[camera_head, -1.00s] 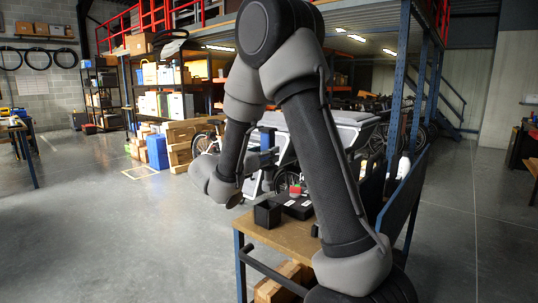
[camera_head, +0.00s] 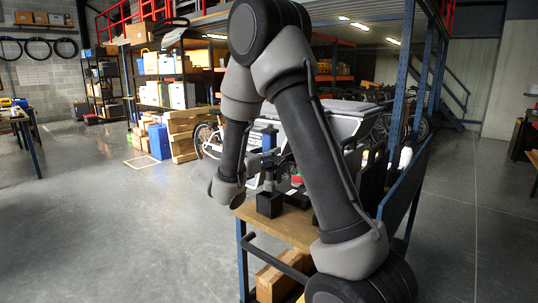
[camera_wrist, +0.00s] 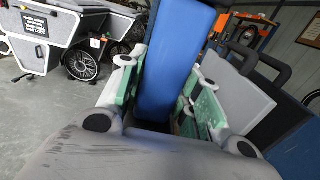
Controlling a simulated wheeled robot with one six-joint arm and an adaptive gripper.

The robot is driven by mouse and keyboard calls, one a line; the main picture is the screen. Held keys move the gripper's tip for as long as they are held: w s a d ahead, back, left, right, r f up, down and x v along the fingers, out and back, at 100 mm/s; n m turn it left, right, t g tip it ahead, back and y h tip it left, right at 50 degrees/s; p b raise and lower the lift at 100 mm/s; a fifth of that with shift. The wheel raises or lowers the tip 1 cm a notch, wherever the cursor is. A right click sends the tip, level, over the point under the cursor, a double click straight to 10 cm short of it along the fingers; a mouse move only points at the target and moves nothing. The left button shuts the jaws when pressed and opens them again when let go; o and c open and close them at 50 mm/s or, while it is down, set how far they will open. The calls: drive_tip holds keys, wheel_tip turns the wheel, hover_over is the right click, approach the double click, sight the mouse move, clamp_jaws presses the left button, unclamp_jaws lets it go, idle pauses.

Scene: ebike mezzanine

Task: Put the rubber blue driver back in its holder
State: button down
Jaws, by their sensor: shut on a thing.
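The blue driver shows in the wrist view (camera_wrist: 172,75) as a long, smooth blue handle between green-padded fingers. My gripper (camera_wrist: 163,88) is shut on it. In the head view my gripper (camera_head: 267,162) is over the near left part of the bench, with the blue handle (camera_head: 268,138) standing up above it. The holder, a small black square cup (camera_head: 269,205), stands on the bench directly below my gripper. A dark part reaches from the gripper down to the cup's mouth. I cannot tell whether the driver's lower end is inside the cup.
The wooden bench top (camera_head: 290,231) has a dark case with a red item (camera_head: 297,181) just right of the cup. A blue panel (camera_head: 404,185) edges the bench's right side. A white-grey cargo bike (camera_wrist: 62,38) stands behind. Open floor lies to the left.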

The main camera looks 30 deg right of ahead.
sight(267, 179)
drive_tip(key=shift+f, duration=0.35)
idle(0.3)
drive_tip(key=shift+f, duration=3.95)
drive_tip(key=c, duration=0.9)
unclamp_jaws()
drive_tip(key=shift+c, duration=0.2)
drive_tip(key=shift+a, duration=0.1)
